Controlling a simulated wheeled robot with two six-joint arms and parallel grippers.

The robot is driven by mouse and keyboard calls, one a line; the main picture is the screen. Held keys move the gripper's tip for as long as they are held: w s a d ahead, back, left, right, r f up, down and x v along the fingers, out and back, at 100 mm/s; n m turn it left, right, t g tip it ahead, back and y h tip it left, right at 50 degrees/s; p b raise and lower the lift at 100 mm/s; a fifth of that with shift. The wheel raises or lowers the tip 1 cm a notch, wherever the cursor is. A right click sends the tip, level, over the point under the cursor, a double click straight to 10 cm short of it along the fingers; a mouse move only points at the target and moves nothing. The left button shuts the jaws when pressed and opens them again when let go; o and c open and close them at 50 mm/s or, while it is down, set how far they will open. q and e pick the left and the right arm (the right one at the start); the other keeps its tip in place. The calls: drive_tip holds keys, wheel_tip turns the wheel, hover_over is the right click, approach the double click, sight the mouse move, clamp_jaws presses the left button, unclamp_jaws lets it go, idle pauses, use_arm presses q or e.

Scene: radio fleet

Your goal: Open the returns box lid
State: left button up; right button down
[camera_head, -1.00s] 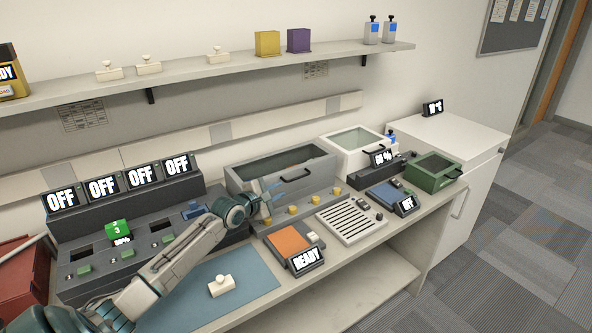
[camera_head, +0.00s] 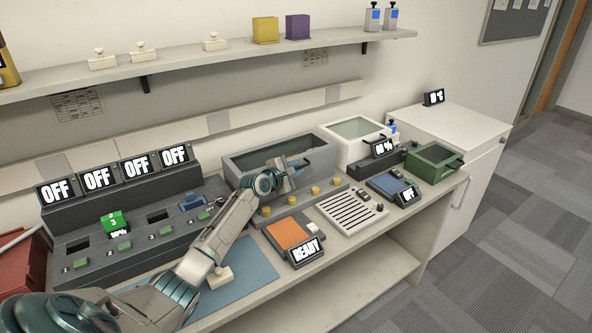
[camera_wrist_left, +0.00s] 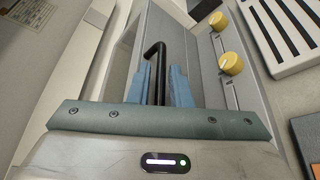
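A long grey box (camera_head: 240,178) with a glazed top and a black handle stands at the back of the bench; I take it as the returns box. Its lid looks down, though my arm covers part of it. My left gripper (camera_head: 291,174) is at the front of this box. In the left wrist view its two blue fingers (camera_wrist_left: 160,88) stand on either side of the black handle (camera_wrist_left: 157,62). Narrow gaps show between fingers and handle, so the gripper looks open around it. My right gripper is not in view.
A row of yellow knobs (camera_head: 315,190) lies in front of the grey box. A white box (camera_head: 356,153) and a green box (camera_head: 427,171) stand to the right. A slotted white tray (camera_head: 347,213) and an orange-topped scale (camera_head: 288,233) are nearer. A shelf (camera_head: 190,71) runs above.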

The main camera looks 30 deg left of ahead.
use_arm(q)
drive_tip(key=shift+w+f, duration=0.1)
drive_tip(key=shift+w, duration=0.1)
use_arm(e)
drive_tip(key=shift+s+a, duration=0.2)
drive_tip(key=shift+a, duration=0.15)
use_arm(q)
drive_tip(key=shift+c, duration=0.5)
clamp_jaws()
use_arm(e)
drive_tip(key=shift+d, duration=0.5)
